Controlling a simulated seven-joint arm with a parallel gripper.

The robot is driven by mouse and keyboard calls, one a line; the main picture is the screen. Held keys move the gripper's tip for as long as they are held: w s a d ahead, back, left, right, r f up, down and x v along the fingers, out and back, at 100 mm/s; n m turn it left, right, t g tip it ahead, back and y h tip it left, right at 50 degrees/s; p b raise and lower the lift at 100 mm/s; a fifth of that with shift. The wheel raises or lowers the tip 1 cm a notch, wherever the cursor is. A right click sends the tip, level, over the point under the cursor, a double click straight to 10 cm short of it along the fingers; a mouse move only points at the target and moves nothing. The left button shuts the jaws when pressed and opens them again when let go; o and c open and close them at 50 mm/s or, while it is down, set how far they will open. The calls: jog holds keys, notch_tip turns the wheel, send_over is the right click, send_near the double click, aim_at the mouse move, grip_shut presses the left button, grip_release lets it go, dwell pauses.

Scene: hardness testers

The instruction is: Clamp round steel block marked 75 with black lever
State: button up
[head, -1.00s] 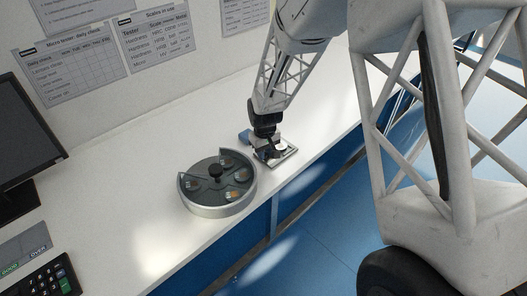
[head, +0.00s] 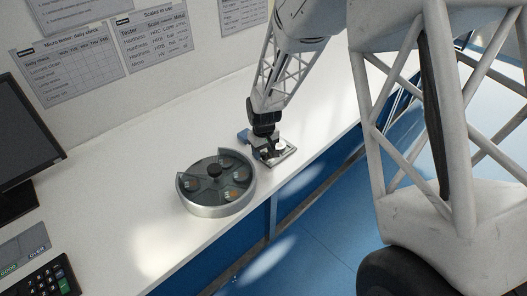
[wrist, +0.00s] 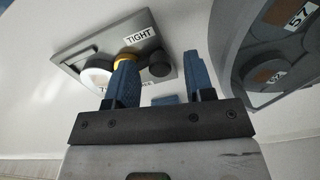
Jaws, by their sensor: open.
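A grey metal fixture plate (head: 288,155) lies on the bench; it also fills the upper left of the wrist view (wrist: 80,51), with a "TIGHT" label. On it sits a pale round block (wrist: 97,80), beside a yellow ring-like part (wrist: 127,58). Its marking is mostly hidden behind a finger, so I cannot read it fully. A black round-ended part (wrist: 160,65), perhaps the lever's knob, shows between my fingertips in the picture. My gripper (head: 269,143) is open over the plate, with blue fingers apart; I cannot tell whether they touch anything.
A round grey tray (head: 218,211) with a black centre knob and several compartments holding labelled pieces stands left of the plate; the wrist view shows a "57" label in it.

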aim_at(264, 153)
jog(key=shift+r, duration=3.85)
jog(key=shift+s+d+r, duration=0.2)
jog(key=shift+d+r, duration=0.05)
jog(key=shift+r, duration=0.15)
jog(key=s+d+r+m+t, duration=0.1)
jog(key=s+d+r+m, duration=0.1)
jog(key=s+d+r, duration=0.75)
jog(key=s+d+r+m+t, duration=0.1)
jog(key=s+d+r+m, duration=0.35)
jog(key=s+r, duration=0.75)
jog(key=s+d, duration=0.5)
jog(key=s, duration=0.8)
jog(key=shift+f+t, duration=0.25)
jog(key=shift+t, duration=0.05)
